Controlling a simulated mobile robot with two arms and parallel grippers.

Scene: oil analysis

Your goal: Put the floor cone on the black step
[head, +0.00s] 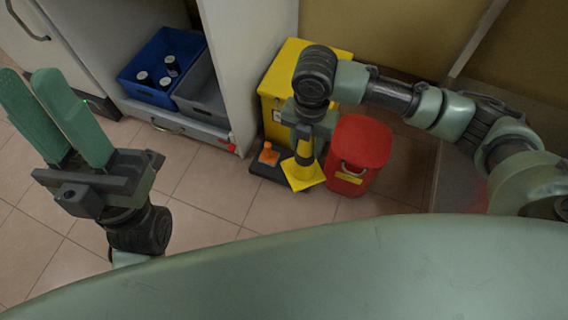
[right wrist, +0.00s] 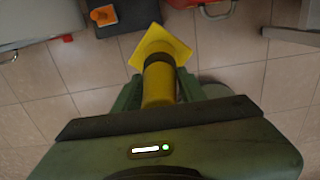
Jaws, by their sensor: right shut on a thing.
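The yellow floor cone (head: 304,177) has a square base and hangs base down below my right gripper (head: 306,136). That gripper is shut on its upper part. The cone also shows in the right wrist view (right wrist: 160,75). The low black step (head: 266,171) stands at the foot of the yellow bin, just left of the cone. In the right wrist view the step (right wrist: 142,12) is beyond the cone's base. I cannot tell the height gap between cone and floor. My left gripper (head: 28,77) is open and empty at the left, away from the cone.
A small orange cone-like object (head: 268,153) sits on the step's left part. A yellow bin (head: 274,85) stands behind, and a red bin (head: 360,150) to the right. A cabinet holds blue (head: 135,84) and grey crates (head: 203,107). The tiled floor in front is clear.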

